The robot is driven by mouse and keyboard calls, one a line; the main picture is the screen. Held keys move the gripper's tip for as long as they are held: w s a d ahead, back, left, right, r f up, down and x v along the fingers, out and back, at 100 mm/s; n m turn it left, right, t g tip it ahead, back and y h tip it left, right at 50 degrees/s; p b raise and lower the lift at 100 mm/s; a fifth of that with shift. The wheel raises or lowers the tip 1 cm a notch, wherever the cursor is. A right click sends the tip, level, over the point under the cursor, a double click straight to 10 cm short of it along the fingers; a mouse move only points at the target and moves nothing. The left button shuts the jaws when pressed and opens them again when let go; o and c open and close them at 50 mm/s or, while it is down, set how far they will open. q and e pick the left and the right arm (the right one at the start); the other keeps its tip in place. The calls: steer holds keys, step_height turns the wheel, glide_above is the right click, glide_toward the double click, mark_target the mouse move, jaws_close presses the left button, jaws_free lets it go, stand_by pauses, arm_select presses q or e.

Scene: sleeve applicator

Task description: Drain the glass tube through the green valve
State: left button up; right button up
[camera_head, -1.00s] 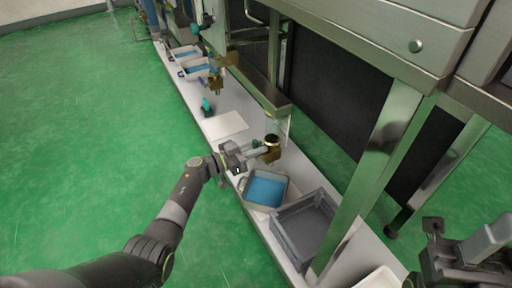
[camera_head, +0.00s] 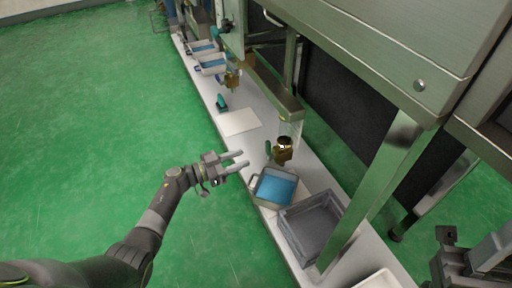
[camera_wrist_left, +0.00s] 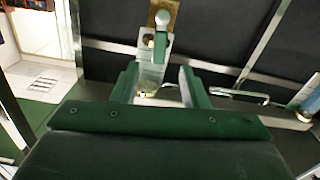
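The brass valve (camera_head: 283,153) with its green handle (camera_head: 268,148) sits at the lower end of the clear glass tube (camera_head: 293,130). In the left wrist view the brass valve body (camera_wrist_left: 172,8) and green handle (camera_wrist_left: 160,46) show beyond the fingers, with clear glass (camera_wrist_left: 150,75) below them. I cannot tell the liquid level in the tube. A grey tray of blue liquid (camera_head: 275,187) stands below the valve. My left gripper (camera_head: 244,159) is open and empty, left of the valve and apart from it; its spread fingers also show in the left wrist view (camera_wrist_left: 158,88). My right gripper (camera_head: 480,262) is partly cut off at lower right.
A grey empty crate (camera_head: 308,228) stands in front of the tray. A white board (camera_head: 240,122) lies on the ledge, with a teal-handled item (camera_head: 221,103) behind it. A second brass valve (camera_head: 232,80) and more trays of blue liquid (camera_head: 211,66) are farther back. A steel post (camera_head: 375,190) stands at right.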

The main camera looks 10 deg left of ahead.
arm_select(q)
steer(key=p+v, duration=0.1)
steer(key=v, duration=0.5)
steer(key=shift+s+a, duration=0.2)
steer(key=shift+a, duration=0.1)
